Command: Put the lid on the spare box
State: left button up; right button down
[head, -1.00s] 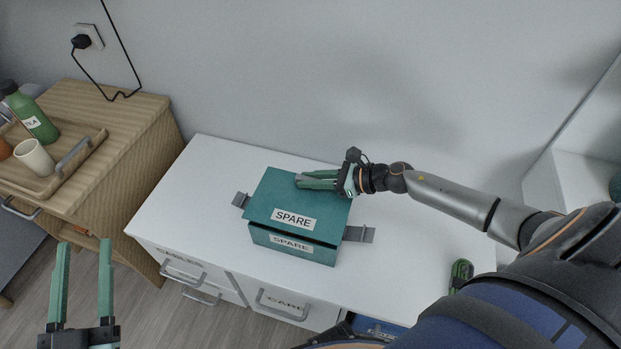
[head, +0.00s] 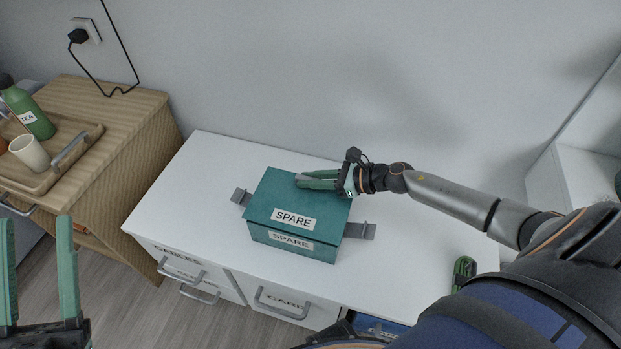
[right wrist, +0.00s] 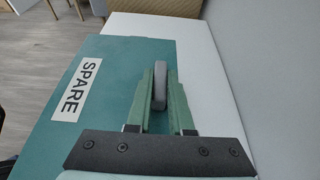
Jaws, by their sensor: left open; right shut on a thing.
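The teal spare box (head: 290,249) stands on the white desk, with a SPARE label on its front and a grey handle on each side. The teal lid (head: 275,192), also labelled SPARE, lies over the box top with little or no gap at the front edge. It fills much of the right wrist view (right wrist: 110,75). My right gripper (head: 300,180) is shut on the lid's grey handle (right wrist: 159,86); its fingers lie either side of it. My left gripper (head: 38,270) is open and empty at the lower left, away from the box.
A wooden cabinet at the left holds a tray (head: 75,160) with a green tea bottle (head: 30,115) and a white cup (head: 29,152). A green-and-black object (head: 463,272) lies at the desk's right front. The desktop (head: 190,190) left of the box is clear.

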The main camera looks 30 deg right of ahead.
pick_arm(q)
jog(key=shift+s+r+h, duration=0.3)
jog(key=shift+r, duration=0.15)
jog(key=shift+f, duration=0.2)
pick_arm(e)
jog(key=shift+f, duration=0.1)
pick_arm(q)
jog(key=shift+w+f, duration=0.15)
jog(key=shift+f, duration=0.1)
jog(key=shift+f+b, duration=0.75)
jog(key=shift+b, duration=0.25)
pick_arm(e)
jog(key=shift+f, duration=0.7)
dwell(0.4)
jog(key=c, duration=0.7)
grip_release()
jog(key=shift+c, duration=0.2)
